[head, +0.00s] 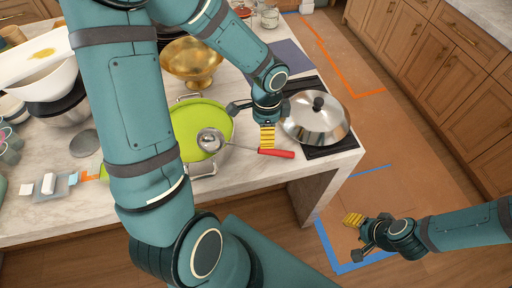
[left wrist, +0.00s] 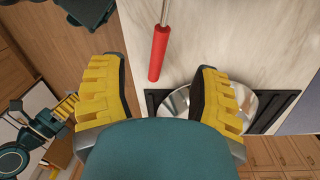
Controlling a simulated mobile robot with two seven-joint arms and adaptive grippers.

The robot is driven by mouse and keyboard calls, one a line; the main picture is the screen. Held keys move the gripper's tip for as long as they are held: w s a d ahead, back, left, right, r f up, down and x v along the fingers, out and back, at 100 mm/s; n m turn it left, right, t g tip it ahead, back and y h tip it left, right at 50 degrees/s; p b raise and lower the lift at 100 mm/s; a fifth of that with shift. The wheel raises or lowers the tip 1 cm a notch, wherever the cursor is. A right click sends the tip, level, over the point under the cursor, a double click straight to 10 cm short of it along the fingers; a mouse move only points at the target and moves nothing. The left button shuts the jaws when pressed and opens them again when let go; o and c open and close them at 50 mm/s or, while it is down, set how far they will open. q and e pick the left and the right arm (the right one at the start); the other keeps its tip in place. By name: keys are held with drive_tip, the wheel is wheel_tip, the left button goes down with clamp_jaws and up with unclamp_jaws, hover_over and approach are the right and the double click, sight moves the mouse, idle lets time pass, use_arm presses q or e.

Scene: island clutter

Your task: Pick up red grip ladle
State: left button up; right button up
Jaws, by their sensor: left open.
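The red grip ladle has a round metal bowl (head: 210,140) over the green pan and a thin shaft. Its red grip (head: 276,153) lies toward the counter's front edge. My left gripper (head: 266,138) is open just above and beside the red grip. In the left wrist view the red grip (left wrist: 158,52) shows ahead of the gap between the open fingers (left wrist: 158,95), with nothing between them. My right gripper (head: 355,236) is over the floor right of the counter, apparently open and empty.
A metal domed lid (head: 315,118) on a dark mat stands close right of the left gripper. A green pan (head: 205,122) lies under the ladle bowl. A gold bowl (head: 190,62) stands behind. White bowls (head: 45,80) crowd the left. Bare marble (head: 245,185) lies in front.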

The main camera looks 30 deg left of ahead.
sight(263, 151)
use_arm(q)
wheel_tip(263, 151, down, 4)
drive_tip(key=shift+d+r, duration=0.1)
drive_tip(key=shift+d, duration=0.05)
drive_tip(key=shift+s+f+b, duration=0.2)
drive_tip(key=shift+f+b, duration=0.2)
drive_tip(key=shift+f, duration=0.95)
drive_tip(key=shift+s+f+b, duration=0.2)
drive_tip(key=shift+f+b, duration=0.15)
drive_tip(key=shift+f, duration=0.95)
clamp_jaws()
